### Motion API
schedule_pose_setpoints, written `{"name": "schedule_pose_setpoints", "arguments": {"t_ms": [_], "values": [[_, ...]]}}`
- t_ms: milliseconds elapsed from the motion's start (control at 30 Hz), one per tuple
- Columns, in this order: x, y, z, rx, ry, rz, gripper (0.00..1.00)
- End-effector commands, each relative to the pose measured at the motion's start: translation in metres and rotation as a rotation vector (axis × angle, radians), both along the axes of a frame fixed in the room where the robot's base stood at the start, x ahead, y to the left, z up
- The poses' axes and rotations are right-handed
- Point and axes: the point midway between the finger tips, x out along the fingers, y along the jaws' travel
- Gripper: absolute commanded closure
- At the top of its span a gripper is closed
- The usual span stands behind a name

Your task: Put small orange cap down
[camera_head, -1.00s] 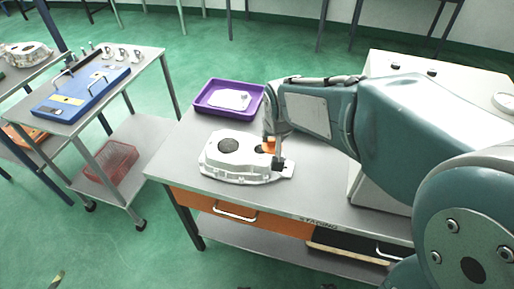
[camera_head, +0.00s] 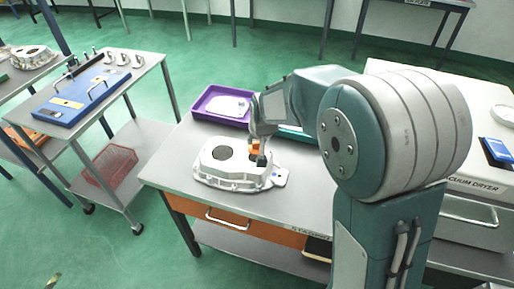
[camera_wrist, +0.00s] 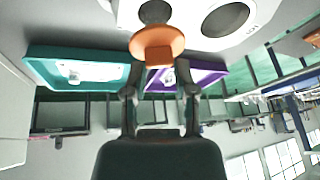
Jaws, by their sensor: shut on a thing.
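The small orange cap (camera_wrist: 157,46) is between my gripper's fingertips in the wrist view, a round disc with a block-like grip. My gripper (camera_head: 258,155) is shut on it. In the head view the orange cap (camera_head: 254,148) shows only in part, at the right end of the silver casting (camera_head: 222,170), behind my fingers. The casting lies on the grey table and has a dark round opening at its left. In the wrist view the casting (camera_wrist: 190,33) shows two round openings, and the cap is near the left one. I cannot tell whether the cap touches the casting.
A purple tray (camera_head: 203,110) with a light part stands behind the casting. A teal tray (camera_wrist: 40,68) lies beside it in the wrist view. A white vacuum dryer (camera_head: 470,184) stands at the right. A trolley with a blue case (camera_head: 78,108) is at the left.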

Motion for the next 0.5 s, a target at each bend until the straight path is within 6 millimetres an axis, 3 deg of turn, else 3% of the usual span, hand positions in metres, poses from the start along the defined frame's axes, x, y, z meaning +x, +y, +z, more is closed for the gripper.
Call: {"name": "schedule_pose_setpoints", "arguments": {"t_ms": [100,333,500], "values": [[0.013,-0.001,-0.017,0.0,0.002,0.001,0.98],[0.024,-0.001,-0.03,0.0,0.0,0.0,0.98],[0.023,-0.003,-0.056,0.001,0.002,0.001,0.98]]}}
